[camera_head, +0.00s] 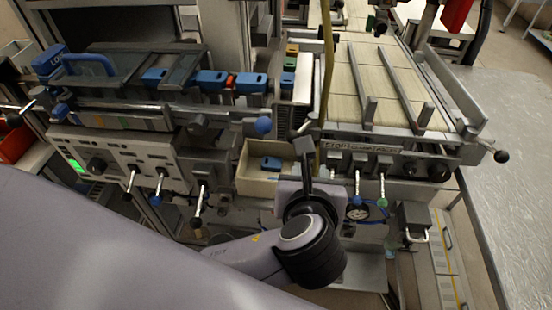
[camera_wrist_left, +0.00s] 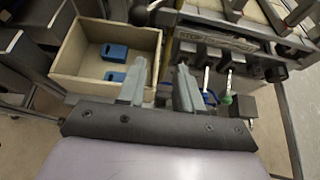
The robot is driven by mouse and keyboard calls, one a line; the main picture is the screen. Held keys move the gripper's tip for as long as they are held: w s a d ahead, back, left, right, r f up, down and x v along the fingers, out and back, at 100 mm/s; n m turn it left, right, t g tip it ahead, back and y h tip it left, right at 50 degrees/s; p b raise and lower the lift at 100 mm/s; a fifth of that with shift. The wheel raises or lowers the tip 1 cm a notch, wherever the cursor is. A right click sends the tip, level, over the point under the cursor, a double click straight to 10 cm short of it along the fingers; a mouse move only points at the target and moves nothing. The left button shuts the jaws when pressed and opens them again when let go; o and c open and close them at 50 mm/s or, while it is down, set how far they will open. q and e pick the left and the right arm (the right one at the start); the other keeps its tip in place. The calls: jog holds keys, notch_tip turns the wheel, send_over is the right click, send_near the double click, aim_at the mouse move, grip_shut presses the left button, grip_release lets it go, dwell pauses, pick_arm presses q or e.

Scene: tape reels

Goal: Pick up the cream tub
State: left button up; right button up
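The cream tub (camera_head: 252,186) is an open rectangular box in the middle of the head view, between the control panel and the tiled bed. It also fills the upper left of the left wrist view (camera_wrist_left: 88,68). Small blue pieces lie inside it, two of them visible in the wrist view. My left gripper (camera_wrist_left: 160,78) is open, its fingers pointing toward the tub's right side. In the wrist view the left finger overlaps the tub's right end and the right finger lies outside it. I cannot tell whether the wall is between them or touched. My right gripper is not in view.
Left of the tub stand a grey control panel (camera_head: 115,160) with levers and a rail with several blue blocks (camera_head: 210,82). Right of it are a tiled bed (camera_head: 365,85) and levers with green and blue knobs. A yellow cable (camera_head: 326,60) hangs close to the gripper.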

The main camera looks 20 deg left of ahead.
pick_arm(q)
jog(key=x, duration=0.6)
jog(key=shift+w+a+f, duration=0.15)
jog(key=shift+f, duration=0.2)
grip_shut()
